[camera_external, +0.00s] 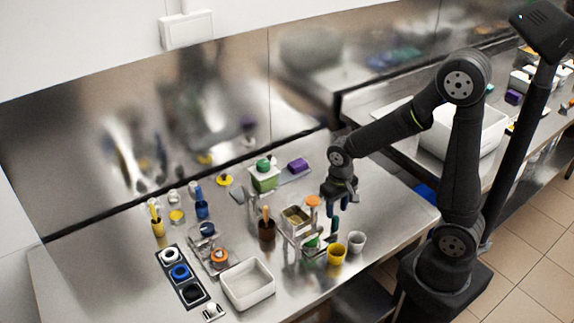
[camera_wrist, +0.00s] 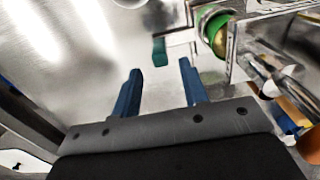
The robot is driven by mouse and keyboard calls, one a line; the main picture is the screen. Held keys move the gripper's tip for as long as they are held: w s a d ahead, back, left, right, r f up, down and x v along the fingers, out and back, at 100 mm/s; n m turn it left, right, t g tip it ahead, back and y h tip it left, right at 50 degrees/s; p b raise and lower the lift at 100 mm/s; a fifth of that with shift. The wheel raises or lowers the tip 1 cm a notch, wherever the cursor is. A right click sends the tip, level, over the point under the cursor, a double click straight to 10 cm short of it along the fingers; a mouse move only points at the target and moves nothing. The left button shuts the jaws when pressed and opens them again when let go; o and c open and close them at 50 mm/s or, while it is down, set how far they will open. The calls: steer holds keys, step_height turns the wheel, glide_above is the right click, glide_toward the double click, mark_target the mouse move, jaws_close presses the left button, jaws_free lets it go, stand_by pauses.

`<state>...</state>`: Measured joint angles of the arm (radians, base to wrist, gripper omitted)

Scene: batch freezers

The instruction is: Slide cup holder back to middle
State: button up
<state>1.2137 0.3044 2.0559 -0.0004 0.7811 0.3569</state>
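My gripper (camera_external: 337,214) points down beside the right side of a small metal machine (camera_external: 295,228). In the wrist view its two blue fingers (camera_wrist: 160,82) are spread apart with nothing between them. A dark green tab (camera_wrist: 159,52) on a thin metal bracket, which looks like the cup holder's handle, is just beyond the fingertips, apart from them. A green round cup or ring (camera_wrist: 215,32) sits at the metal machine's side in the wrist view; green also shows low on the machine (camera_external: 312,241) in the external view. The holder's full shape is hidden.
A yellow cup (camera_external: 337,254) and a grey cup (camera_external: 357,241) stand right of the machine, close below my gripper. A brown container (camera_external: 266,231) stands on its left. A white tray (camera_external: 247,285) lies front left. The steel counter right of the cups is clear.

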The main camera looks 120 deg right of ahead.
mark_target(336, 217)
step_height(336, 217, down, 6)
steer(key=shift+f, duration=0.25)
jaws_close()
stand_by(0.3)
